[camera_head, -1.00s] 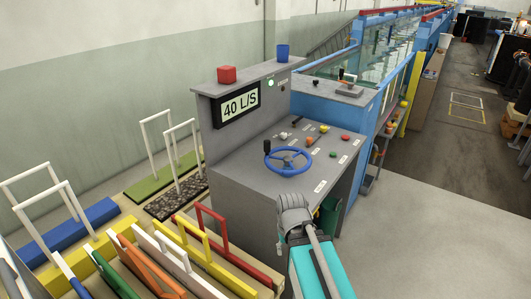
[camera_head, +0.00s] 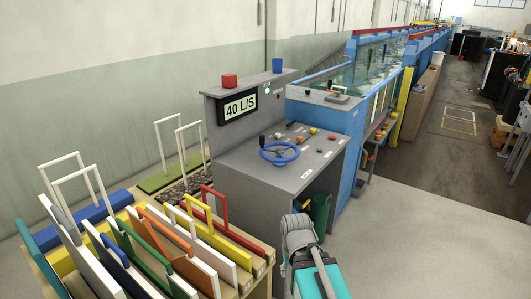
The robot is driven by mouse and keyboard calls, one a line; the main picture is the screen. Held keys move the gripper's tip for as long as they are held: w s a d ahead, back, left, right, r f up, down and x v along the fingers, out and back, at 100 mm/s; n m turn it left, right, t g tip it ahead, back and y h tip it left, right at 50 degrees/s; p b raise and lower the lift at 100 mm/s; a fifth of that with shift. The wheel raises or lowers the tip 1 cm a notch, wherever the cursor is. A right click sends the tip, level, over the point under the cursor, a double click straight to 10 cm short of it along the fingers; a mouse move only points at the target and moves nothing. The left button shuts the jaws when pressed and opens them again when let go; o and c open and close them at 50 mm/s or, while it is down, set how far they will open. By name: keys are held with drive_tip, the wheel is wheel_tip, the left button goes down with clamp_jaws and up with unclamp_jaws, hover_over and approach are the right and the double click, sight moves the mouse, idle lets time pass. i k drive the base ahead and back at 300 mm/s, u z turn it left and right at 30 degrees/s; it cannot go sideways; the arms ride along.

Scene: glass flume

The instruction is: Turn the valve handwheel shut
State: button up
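The valve handwheel (camera_head: 280,154) is a blue ring with spokes and a dark upright knob on its left rim. It sits on the sloping top of a grey control console (camera_head: 245,170). A display (camera_head: 240,105) on the console's back panel reads 40 L/S. Part of my arm, grey and teal, rises at the bottom centre, in front of the console and apart from the wheel. I cannot make out my gripper or its fingers.
Several coloured buttons and levers sit around the wheel. A red block (camera_head: 230,81) and a blue cup (camera_head: 278,65) stand on the console's ledge. A wooden rack (camera_head: 262,262) of coloured framed boards fills the lower left. Grey floor (camera_head: 430,220) is clear at right.

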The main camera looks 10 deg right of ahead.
sight(280, 152)
drive_tip(key=k, duration=0.45)
drive_tip(key=z, duration=0.5)
drive_tip(key=i, duration=2)
drive_tip(key=u, duration=0.8)
